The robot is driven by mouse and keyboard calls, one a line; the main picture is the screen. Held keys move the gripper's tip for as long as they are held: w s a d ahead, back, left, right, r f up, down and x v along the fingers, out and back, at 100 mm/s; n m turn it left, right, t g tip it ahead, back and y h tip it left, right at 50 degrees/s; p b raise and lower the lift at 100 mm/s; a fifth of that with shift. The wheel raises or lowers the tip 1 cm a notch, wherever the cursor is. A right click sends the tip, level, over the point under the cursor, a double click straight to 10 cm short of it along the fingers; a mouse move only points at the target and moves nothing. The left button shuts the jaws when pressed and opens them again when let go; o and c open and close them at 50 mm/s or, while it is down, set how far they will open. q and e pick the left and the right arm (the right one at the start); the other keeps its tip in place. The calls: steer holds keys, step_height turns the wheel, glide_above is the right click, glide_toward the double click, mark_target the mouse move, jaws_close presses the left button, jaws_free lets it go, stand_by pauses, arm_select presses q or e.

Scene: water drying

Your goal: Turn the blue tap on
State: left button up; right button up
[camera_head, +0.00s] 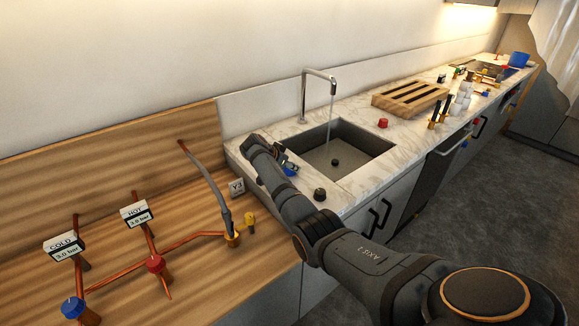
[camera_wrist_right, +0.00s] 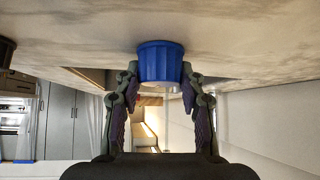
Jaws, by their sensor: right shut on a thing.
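A blue ribbed tap knob (camera_wrist_right: 161,62) sits on the marble counter and fills the space between the fingertips of my right gripper (camera_wrist_right: 160,78) in the right wrist view. The gripper is shut on it, one finger on each side. In the head view my right gripper (camera_head: 283,160) reaches the counter left of the sink, and only part of the blue tap knob (camera_head: 290,170) shows beside it. A chrome faucet (camera_head: 304,95) stands behind the sink, and a thin stream of water falls from its spout. My left gripper is not in view.
The sink (camera_head: 350,147) lies just right of the gripper. A red knob (camera_head: 383,123) and a black knob (camera_head: 320,194) are on the counter. A wooden board at left bears copper pipes, another blue knob (camera_head: 72,307) and a red valve (camera_head: 155,264). A wooden rack (camera_head: 410,98) stands farther right.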

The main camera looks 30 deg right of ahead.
steer(key=o, duration=1.2)
steer(key=shift+a, duration=0.1)
steer(key=v, duration=1.1)
steer(key=shift+s+a+r, duration=0.15)
steer(key=shift+a+r, duration=0.15)
